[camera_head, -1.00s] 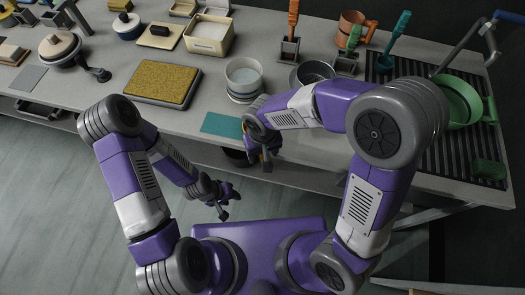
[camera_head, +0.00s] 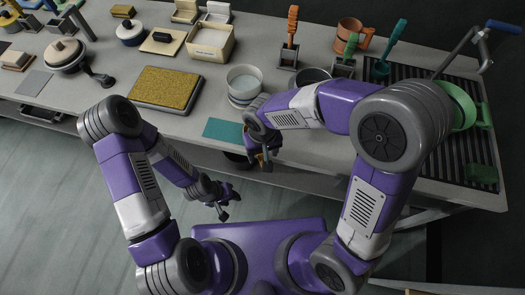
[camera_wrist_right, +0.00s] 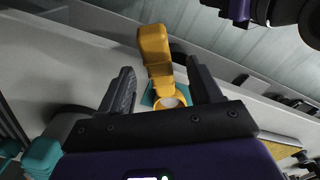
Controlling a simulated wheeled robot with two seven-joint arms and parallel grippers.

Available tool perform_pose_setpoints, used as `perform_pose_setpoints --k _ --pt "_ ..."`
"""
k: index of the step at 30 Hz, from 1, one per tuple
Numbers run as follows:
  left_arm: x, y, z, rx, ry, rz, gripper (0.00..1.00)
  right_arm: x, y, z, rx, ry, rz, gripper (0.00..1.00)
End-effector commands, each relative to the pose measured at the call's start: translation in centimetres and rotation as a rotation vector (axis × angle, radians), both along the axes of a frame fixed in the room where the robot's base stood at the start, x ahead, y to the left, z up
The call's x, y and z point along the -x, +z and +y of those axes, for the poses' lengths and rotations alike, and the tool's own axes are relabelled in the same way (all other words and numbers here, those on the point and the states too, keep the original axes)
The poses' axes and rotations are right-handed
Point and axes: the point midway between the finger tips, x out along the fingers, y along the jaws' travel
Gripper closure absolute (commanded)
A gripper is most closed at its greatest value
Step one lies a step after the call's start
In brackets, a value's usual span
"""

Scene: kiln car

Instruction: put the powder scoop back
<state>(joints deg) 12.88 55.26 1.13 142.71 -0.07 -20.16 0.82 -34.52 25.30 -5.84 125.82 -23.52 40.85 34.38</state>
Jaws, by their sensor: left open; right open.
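A yellow-orange scoop (camera_wrist_right: 153,48) shows between the two spread fingers of my right gripper (camera_wrist_right: 160,72) in the right wrist view. Its handle points up in the picture and its round bowl end, with something pale inside, overlaps a teal mat (camera_wrist_right: 148,97). I cannot tell whether either finger touches it. In the head view my right gripper (camera_head: 258,160) is at the table's front edge by the teal mat (camera_head: 223,130), mostly hidden under its own arm. My left gripper (camera_head: 222,205) is open and empty, in front of the table.
A white pot (camera_head: 244,90) stands behind the mat, left of a pan (camera_head: 312,75) partly hidden by my right arm. Orange (camera_head: 292,30) and green (camera_head: 351,45) tools stand in holders behind. A yellow tray (camera_head: 166,88) and an open box (camera_head: 209,42) are left.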

Motion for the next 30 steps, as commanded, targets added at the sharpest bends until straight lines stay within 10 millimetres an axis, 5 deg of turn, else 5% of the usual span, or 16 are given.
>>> perform_pose_setpoints --k 30 --pt "0.0 3.3 0.0 0.000 0.000 0.000 0.57 0.0 4.2 0.0 -0.001 0.000 -0.001 0.36"
